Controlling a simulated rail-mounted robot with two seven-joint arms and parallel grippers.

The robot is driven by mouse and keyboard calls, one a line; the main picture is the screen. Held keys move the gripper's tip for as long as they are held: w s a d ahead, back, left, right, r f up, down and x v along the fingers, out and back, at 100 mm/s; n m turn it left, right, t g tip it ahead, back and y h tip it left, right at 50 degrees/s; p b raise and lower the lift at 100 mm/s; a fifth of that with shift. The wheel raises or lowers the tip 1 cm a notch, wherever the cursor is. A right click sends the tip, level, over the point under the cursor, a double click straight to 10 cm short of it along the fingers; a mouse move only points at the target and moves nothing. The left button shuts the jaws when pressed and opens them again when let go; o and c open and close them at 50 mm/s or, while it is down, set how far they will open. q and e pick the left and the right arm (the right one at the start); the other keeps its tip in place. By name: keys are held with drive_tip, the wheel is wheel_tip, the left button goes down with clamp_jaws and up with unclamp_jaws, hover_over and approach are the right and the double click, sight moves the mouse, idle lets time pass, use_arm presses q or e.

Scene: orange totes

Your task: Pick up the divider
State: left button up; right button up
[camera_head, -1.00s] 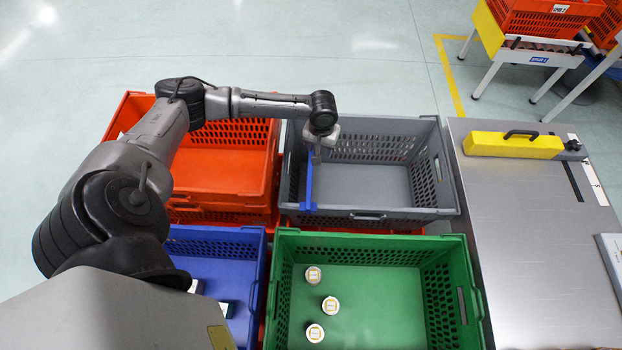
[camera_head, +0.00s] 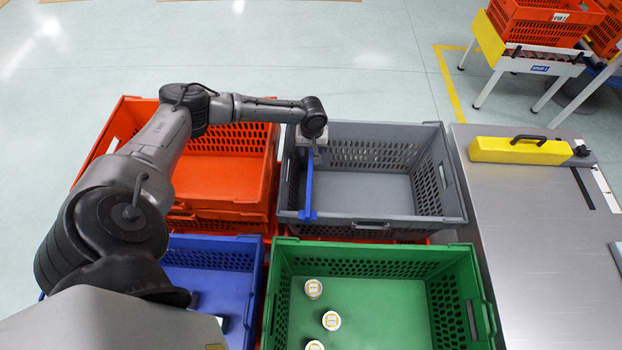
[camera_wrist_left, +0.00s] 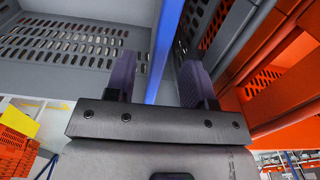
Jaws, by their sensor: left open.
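The divider (camera_head: 309,187) is a narrow blue strip in the grey tote (camera_head: 455,215), near its left side and running front to back. My left gripper (camera_head: 314,152) is at the divider's far end, inside the tote's back left corner. In the left wrist view, the open fingers (camera_wrist_left: 160,84) stand on either side of the blue divider (camera_wrist_left: 165,45), with gaps visible beside it. The divider's lower part near the gripper is hidden by the gripper body. My right gripper is not in view.
Orange totes (camera_head: 268,185) stand left of the grey one. A blue tote (camera_head: 250,262) and a green tote (camera_head: 470,262) holding white round items stand in front. A metal table (camera_head: 530,240) with a yellow-cased object (camera_head: 515,150) is at the right.

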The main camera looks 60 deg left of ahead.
sight(311, 159)
use_arm(q)
drive_tip(key=shift+s+f+b, duration=0.2)
drive_tip(key=shift+f+b, duration=0.5)
drive_tip(key=shift+f, duration=1.9)
clamp_jaws()
